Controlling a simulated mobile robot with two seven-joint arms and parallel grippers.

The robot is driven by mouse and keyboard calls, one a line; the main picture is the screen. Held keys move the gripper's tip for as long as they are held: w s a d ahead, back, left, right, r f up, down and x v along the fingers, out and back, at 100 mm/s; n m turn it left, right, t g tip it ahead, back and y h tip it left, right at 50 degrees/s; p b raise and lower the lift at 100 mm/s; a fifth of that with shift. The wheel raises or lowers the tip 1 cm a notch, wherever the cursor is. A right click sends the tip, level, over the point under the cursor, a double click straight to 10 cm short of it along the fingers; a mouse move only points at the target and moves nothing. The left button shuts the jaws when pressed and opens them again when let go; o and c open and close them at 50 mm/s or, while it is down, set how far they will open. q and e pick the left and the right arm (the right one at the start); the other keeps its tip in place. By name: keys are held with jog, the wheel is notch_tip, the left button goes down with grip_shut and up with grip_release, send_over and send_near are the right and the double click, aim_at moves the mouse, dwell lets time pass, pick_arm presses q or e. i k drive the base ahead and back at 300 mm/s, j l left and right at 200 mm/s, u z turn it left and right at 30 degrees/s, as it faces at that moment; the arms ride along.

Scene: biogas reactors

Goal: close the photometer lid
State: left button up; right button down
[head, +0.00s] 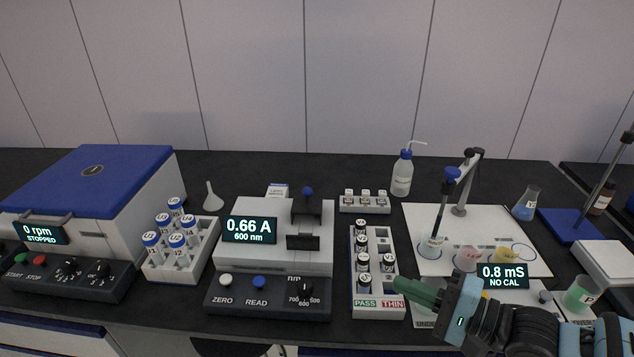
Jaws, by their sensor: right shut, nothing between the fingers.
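The photometer (231,260) is a white box with a dark control front, and its display reads 0.66 A, 600 nm. Its dark lid (306,211), with a blue knob (308,190) at the top, appears raised at the back of the dark sample well (303,242). I cannot see clearly into the well. My right gripper (398,284) is shut and empty, its green fingers pointing left. It is to the right of the photometer, by the front right corner of the vial rack, apart from the lid. My left gripper is not in view.
A vial rack (367,301) marked PASS and THIN stands between the photometer and my right gripper. A tube rack (209,257) and a blue-lidded centrifuge (93,172) are at left. A small rack (364,209) and a wash bottle (402,175) stand behind. A meter (503,275) is at right.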

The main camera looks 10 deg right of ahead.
aim_at(307, 203)
jog(key=i, duration=0.9)
